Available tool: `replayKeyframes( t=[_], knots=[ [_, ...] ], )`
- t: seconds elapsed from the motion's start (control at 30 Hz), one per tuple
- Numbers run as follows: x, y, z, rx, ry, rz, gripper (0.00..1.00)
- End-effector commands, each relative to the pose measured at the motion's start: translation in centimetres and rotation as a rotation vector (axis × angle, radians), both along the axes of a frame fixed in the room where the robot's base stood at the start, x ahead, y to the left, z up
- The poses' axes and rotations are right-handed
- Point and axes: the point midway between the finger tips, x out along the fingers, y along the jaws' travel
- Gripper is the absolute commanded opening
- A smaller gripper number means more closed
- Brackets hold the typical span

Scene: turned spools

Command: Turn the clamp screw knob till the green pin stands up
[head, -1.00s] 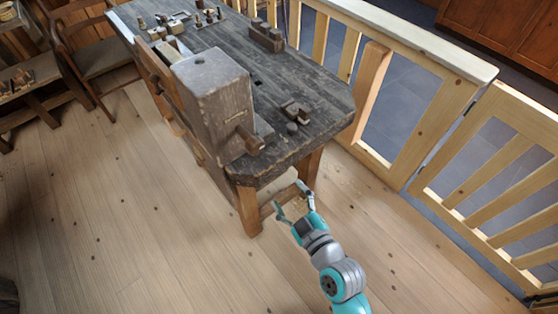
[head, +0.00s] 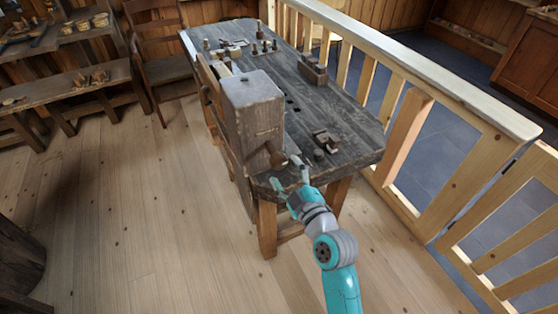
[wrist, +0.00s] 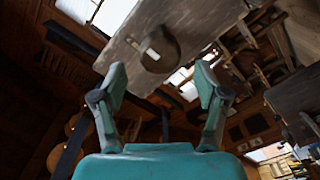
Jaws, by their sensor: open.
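The clamp screw knob (head: 277,158) is a brown turned piece sticking out of the front of a tall wooden block (head: 254,105) on the workbench. In the wrist view the knob (wrist: 165,46) is a dark round shape beyond and between my fingertips, with a small pale mark on it. I cannot make out a green pin or its angle. My gripper (head: 287,172) is open and close in front of the knob, at the bench's near end. In the wrist view my gripper (wrist: 160,80) has its fingers spread with nothing between them.
The dark workbench (head: 345,119) carries small wooden parts (head: 325,142) and a dark block (head: 313,70). A pale wooden railing (head: 420,80) runs along the right. A chair (head: 165,70) and shelves (head: 80,75) stand at the back left. The plank floor (head: 160,210) at left is clear.

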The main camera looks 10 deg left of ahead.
Motion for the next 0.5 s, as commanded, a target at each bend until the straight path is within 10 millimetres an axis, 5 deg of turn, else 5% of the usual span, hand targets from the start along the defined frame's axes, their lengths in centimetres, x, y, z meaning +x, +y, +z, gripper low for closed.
replayKeyframes(
  t=[0.2, 0.5],
  knots=[
    [2.7, 1.9, 0.0, 0.0, 0.0, 0.001, 0.73],
    [4.1, 2.8, 0.0, 0.001, 0.001, 0.0, 0.73]
  ],
)
